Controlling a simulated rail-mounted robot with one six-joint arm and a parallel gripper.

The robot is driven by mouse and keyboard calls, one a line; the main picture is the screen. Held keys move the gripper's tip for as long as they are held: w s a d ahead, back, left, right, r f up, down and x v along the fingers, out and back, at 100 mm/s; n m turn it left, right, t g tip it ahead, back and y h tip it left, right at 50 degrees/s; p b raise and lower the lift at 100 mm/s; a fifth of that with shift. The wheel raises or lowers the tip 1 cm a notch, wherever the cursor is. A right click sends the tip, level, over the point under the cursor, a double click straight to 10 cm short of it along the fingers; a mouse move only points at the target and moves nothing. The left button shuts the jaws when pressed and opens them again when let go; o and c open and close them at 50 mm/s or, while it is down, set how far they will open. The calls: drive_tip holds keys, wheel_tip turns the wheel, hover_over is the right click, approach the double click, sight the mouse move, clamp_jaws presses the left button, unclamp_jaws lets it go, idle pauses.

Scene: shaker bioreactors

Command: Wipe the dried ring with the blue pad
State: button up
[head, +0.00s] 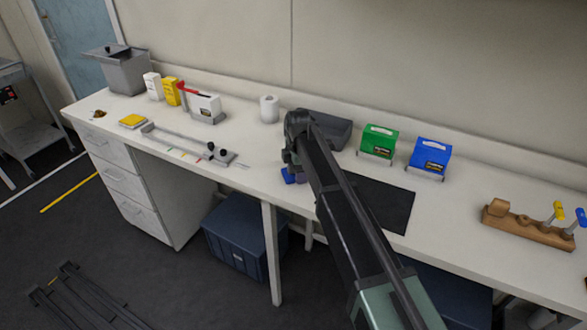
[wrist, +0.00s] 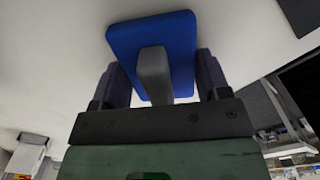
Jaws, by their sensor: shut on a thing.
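The blue pad (wrist: 180,28) shows in the wrist view, with a grey handle block on it. My gripper (wrist: 155,78) is shut on that handle, one dark finger on each side. In the head view the blue pad (head: 288,177) shows at the bench's front edge, left of the dark mat, under my gripper (head: 294,168). Whether the pad touches the bench I cannot tell. I cannot clearly make out a dried ring; a small brown-orange mark or object (head: 97,114) lies at the bench's far left end, too small to identify.
A yellow pad (head: 132,121) and a long grey rail (head: 187,146) lie on the left bench. A white roll (head: 269,109), grey tray (head: 333,130), green box (head: 378,142) and blue box (head: 430,156) stand behind. A wooden block holder (head: 528,228) is at right.

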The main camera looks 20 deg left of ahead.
wheel_tip(320, 180, up, 6)
drive_tip(key=p, duration=0.6)
wheel_tip(320, 180, up, 3)
drive_tip(key=p, duration=0.3)
drive_tip(key=shift+r, duration=0.2)
drive_tip(key=shift+f, duration=0.15)
